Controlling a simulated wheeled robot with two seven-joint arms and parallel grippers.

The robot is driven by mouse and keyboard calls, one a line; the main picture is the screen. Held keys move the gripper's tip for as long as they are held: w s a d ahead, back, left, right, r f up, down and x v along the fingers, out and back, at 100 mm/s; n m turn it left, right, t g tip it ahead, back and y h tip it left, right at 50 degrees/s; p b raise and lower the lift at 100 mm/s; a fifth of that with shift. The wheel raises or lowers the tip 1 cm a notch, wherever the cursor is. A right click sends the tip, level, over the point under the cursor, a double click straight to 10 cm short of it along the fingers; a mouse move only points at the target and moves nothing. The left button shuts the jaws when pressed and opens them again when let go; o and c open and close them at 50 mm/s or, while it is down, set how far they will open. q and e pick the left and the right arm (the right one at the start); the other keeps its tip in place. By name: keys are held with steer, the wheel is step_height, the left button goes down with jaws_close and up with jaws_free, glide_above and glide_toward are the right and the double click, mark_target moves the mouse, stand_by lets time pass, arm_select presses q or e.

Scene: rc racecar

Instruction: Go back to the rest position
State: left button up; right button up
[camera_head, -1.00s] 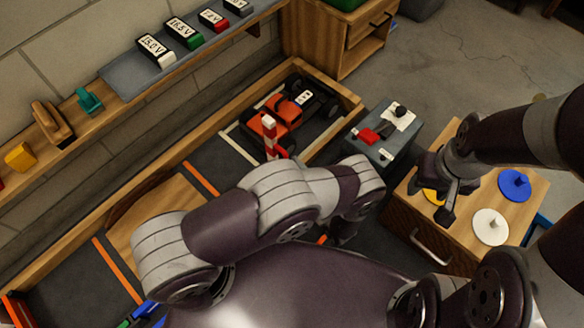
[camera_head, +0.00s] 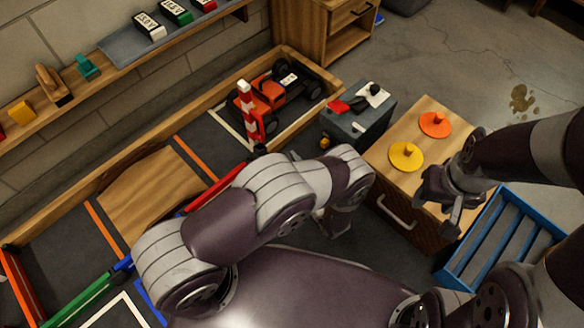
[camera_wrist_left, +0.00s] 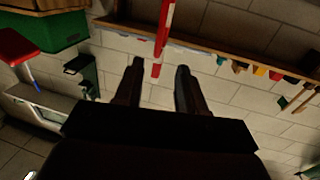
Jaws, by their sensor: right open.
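My right gripper (camera_head: 445,208) is open and empty in the head view, over the right side of a wooden cabinet (camera_head: 388,175). A yellow disc (camera_head: 406,156) and an orange disc (camera_head: 435,124) lie on the cabinet top, left of this gripper and apart from it. My left gripper (camera_head: 338,220) is partly hidden behind its own wrist in the head view, low over the dark floor left of the cabinet. In the left wrist view its two fingers (camera_wrist_left: 160,68) stand apart with nothing clearly held. A red-and-white pole shows beyond them (camera_wrist_left: 164,35).
An orange racecar (camera_head: 268,95) stands in the wood-walled track, with the striped pole (camera_head: 250,115) beside it. A grey box (camera_head: 358,122) with a red item stands left of the cabinet. A blue slatted crate (camera_head: 502,240) is right of it. A wall shelf (camera_head: 110,65) holds batteries.

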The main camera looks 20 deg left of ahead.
steer(key=shift+s+d, duration=0.2)
stand_by(0.4)
